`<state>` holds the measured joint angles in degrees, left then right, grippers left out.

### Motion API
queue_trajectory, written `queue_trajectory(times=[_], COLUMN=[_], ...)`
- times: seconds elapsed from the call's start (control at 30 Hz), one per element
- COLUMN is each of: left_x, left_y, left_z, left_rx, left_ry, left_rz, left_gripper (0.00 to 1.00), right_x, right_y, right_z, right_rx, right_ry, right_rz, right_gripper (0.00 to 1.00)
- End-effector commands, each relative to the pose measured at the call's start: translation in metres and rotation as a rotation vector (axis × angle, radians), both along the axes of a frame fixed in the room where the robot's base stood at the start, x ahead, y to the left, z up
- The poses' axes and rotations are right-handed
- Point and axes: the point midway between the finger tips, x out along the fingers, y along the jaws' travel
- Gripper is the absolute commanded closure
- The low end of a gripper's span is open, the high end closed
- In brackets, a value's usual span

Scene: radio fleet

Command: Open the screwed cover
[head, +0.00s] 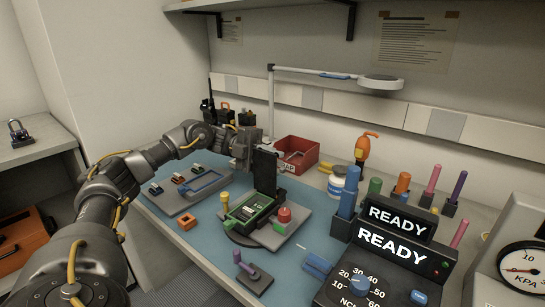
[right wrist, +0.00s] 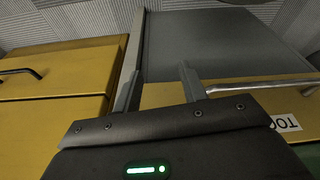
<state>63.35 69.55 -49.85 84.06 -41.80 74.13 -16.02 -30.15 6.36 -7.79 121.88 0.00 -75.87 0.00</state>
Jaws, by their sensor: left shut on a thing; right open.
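A radio with a green-edged, open body (head: 248,213) lies in a dark fixture on the blue mat. A black cover (head: 265,173) stands upright at the far end of the radio. My left gripper (head: 252,153) reaches in from behind and to the left and is shut at the cover's upper left edge. The exact contact of its fingertips is hard to see. My right gripper (right wrist: 160,88) shows only in the right wrist view. It is open and empty, in front of yellow drawers.
A red bin (head: 297,153) stands behind the cover. A yellow-topped post (head: 225,200) and a red button (head: 284,214) flank the radio. A grey tray (head: 190,190) lies to the left; READY displays (head: 392,250) stand to the right. In the right wrist view, a drawer handle (right wrist: 262,88) is close by.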

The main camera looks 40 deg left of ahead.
Motion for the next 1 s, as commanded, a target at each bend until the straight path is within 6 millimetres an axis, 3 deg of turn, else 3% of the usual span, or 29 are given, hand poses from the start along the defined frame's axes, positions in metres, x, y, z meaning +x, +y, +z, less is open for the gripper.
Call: queue_trajectory(times=[0.4, 0.53, 0.8, 0.83, 1.0], left_x=[-0.02, -0.023, -0.023, -0.023, -0.022], left_y=[-0.002, -0.002, -0.002, -0.002, -0.002], left_z=[0.002, 0.005, 0.006, 0.006, 0.006], left_rx=[0.005, 0.004, 0.004, 0.004, 0.004], left_ry=[-0.234, -0.263, -0.264, -0.264, -0.264], left_rz=[0.003, 0.003, 0.003, 0.003, 0.003], left_gripper=[1.0, 1.0, 1.0, 0.89, 0.71], right_x=[-0.003, -0.002, -0.002, -0.002, -0.002], right_y=[0.002, 0.003, 0.003, 0.003, 0.003], right_z=[0.064, 0.074, 0.075, 0.075, 0.075], right_rx=[0.012, 0.016, 0.016, 0.016, 0.016], right_ry=[-0.103, -0.124, -0.125, -0.125, -0.125], right_rz=[0.012, 0.015, 0.015, 0.015, 0.015], right_gripper=[0.58, 0.58, 0.58, 0.58, 0.58])
